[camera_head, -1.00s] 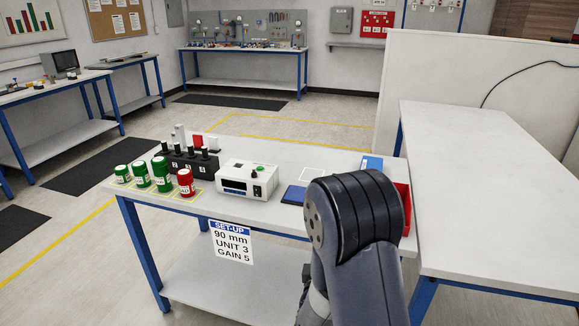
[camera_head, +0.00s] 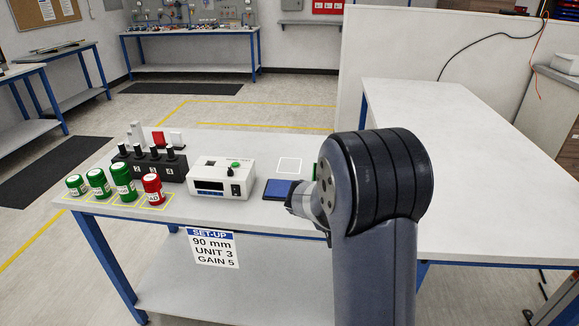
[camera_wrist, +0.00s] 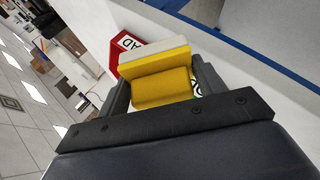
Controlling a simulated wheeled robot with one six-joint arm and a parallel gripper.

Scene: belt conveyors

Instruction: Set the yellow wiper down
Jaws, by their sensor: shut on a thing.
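The yellow wiper (camera_wrist: 160,87) is a yellow block with a pale strip along its far side. It shows in the wrist view between the two jaws of my gripper (camera_wrist: 158,92), which is shut on it. In the head view my arm hides the gripper and the wiper. In the wrist view the wiper is in front of a white surface and overlaps a red thing (camera_wrist: 119,50) with a white label; I cannot tell whether it touches either.
The workbench (camera_head: 225,215) bears a white meter box (camera_head: 221,180), a blue pad (camera_head: 281,189), a black block with several plugs (camera_head: 150,166), green canisters (camera_head: 123,180) and a red canister (camera_head: 153,189). A white table (camera_head: 450,130) stands right.

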